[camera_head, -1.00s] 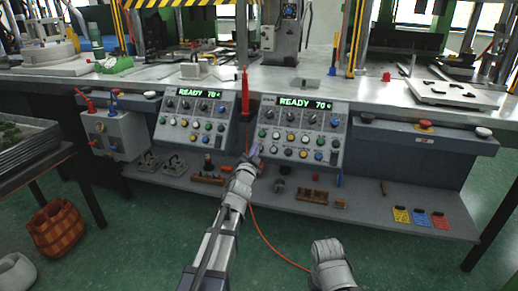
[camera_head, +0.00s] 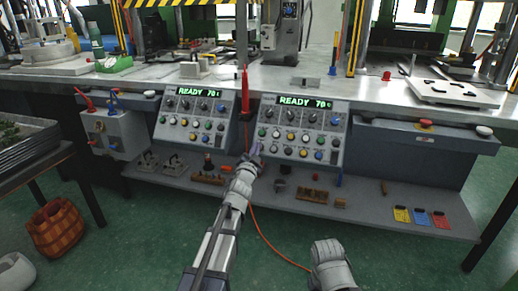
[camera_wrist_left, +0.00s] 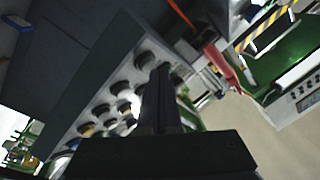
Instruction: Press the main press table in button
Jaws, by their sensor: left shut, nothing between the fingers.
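The right control panel (camera_head: 300,132) has a green "READY 70" display and rows of round coloured buttons and knobs. The left control panel (camera_head: 195,118) looks alike. Button labels are too small to read, so I cannot tell which is the table-in button. My left gripper (camera_head: 257,148) is at the left edge of the right panel, near its lower left buttons. In the left wrist view my shut, empty fingers (camera_wrist_left: 163,85) point at the panel's button rows (camera_wrist_left: 122,95) and hide part of them. I cannot tell whether they touch a button.
A shelf (camera_head: 370,205) under the table holds small tools and coloured tags. A small grey block (camera_head: 305,83) lies on the table top (camera_head: 345,92).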

